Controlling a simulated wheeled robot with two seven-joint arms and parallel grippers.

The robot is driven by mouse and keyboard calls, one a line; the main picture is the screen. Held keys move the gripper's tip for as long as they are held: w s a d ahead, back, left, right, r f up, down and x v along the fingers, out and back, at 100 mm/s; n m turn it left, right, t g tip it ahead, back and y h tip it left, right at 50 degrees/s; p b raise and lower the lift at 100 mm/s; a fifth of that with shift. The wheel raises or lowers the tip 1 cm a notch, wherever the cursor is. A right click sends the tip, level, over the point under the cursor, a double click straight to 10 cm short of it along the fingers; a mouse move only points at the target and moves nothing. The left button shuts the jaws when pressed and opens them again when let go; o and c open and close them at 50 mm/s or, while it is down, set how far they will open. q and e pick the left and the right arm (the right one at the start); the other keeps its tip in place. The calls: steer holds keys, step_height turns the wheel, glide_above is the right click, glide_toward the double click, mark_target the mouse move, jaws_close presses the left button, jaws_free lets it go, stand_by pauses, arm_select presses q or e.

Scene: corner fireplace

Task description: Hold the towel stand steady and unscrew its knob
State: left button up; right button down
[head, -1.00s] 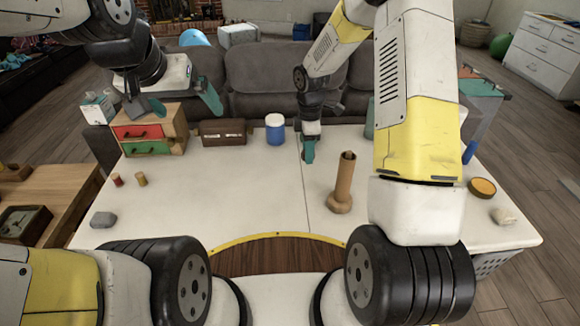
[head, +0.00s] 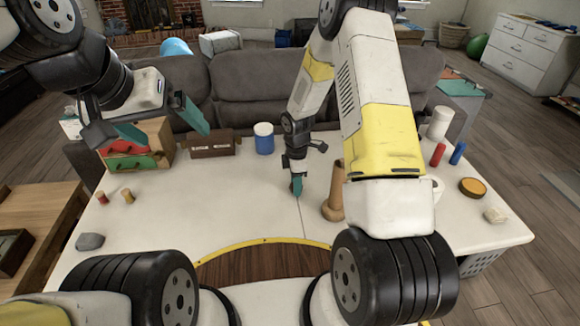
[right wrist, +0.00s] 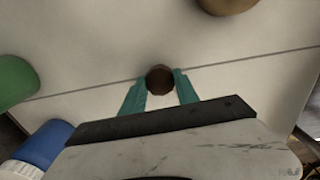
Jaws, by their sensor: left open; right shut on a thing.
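The wooden towel stand (head: 334,205) stands upright on the white table, just right of the seam. My right arm covers part of it. Its round shape (right wrist: 226,4) is cut off at the top edge of the right wrist view. My right gripper (head: 296,188) is left of the stand and apart from it. In the right wrist view its teal fingers are shut on a small round dark brown knob (right wrist: 160,80) above the table. Its height is hard to judge. My left gripper (head: 163,124) is open and empty, up at the left near the drawer box.
A blue jar (head: 264,140), a brown box (head: 212,146) and the drawer box (head: 140,148) line the back. A green jar (right wrist: 14,82) shows in the wrist view. Red (head: 437,154) and blue (head: 458,153) cylinders stand right. The table's middle-left is clear.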

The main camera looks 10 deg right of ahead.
steer(key=shift+f, duration=0.45)
steer(key=shift+f, duration=0.15)
steer(key=c, duration=0.9)
jaws_free()
